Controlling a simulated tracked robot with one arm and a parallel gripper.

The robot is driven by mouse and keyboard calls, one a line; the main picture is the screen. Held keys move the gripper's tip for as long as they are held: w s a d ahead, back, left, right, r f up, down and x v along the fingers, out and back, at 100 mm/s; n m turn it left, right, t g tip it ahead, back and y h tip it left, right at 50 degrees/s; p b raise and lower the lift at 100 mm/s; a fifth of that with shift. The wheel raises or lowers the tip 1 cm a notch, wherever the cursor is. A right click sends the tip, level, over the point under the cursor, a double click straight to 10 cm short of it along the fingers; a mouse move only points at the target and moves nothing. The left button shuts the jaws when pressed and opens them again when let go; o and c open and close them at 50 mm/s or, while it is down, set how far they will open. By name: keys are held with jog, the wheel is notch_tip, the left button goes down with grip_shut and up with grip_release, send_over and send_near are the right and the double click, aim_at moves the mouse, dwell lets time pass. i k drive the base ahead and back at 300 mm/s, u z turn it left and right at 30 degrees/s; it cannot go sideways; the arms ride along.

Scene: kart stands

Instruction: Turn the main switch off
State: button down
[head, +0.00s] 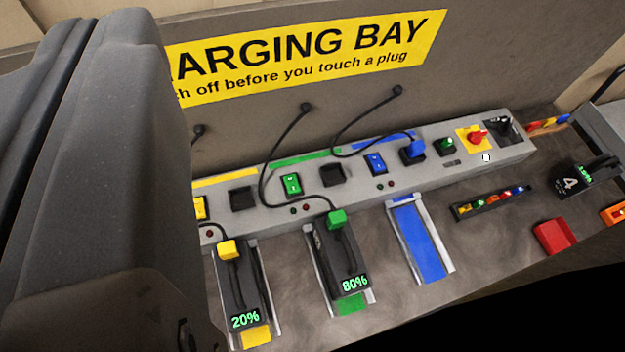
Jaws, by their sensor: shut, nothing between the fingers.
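The main switch (476,138) looks to be the red rotary knob on a square yellow plate, near the right end of the long grey charging housing (350,176). Its exact handle angle is too small to tell. A black unit with a green top (446,146) sits just left of it, and a dark recessed fitting (503,128) just right of it. My gripper's fingertips do not show. A large grey part of my own arm fills the left side of the view and hides the housing's left end. Nothing of mine touches the switch.
Batteries reading 20% (243,292) and 80% (341,268) stand in bays with yellow and green plugs. The blue bay (420,242) is empty. Cables hang above the housing.

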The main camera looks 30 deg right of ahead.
aim_at(474, 138)
jog(key=z, duration=1.8)
jog(key=k, duration=1.1)
jog(key=u, duration=0.3)
jog(key=i, duration=1)
